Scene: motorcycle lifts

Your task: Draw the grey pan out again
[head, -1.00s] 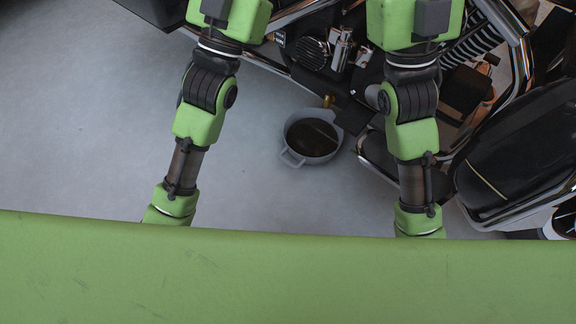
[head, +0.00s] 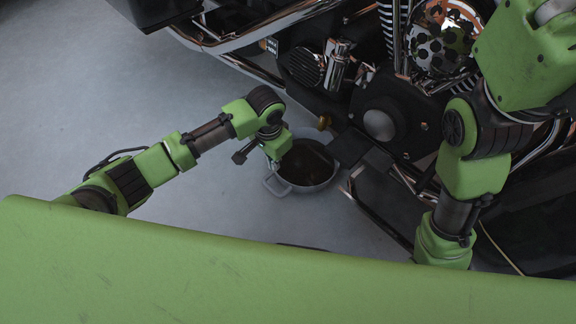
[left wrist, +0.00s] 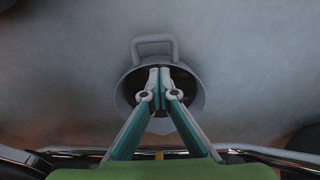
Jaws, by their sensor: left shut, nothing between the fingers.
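The grey pan (head: 312,190) stands on the floor beside the underside of a motorcycle, with dark contents inside. Its loop handle (head: 274,186) faces the lower left, away from the motorcycle. In the left wrist view the pan (left wrist: 199,98) lies under my fingers, with its handle (left wrist: 152,41) just beyond the tips. My left gripper (left wrist: 160,73) is shut and empty, and its fingers overlap the pan's opening in that view. I cannot tell how high above it they are. In the head view my left wrist covers the pan's upper left edge. My right gripper is out of view.
The motorcycle (head: 385,115), with engine, chrome pipes and a dark lower frame, fills the upper right and is close to the pan. Grey floor (head: 110,95) is open to the left.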

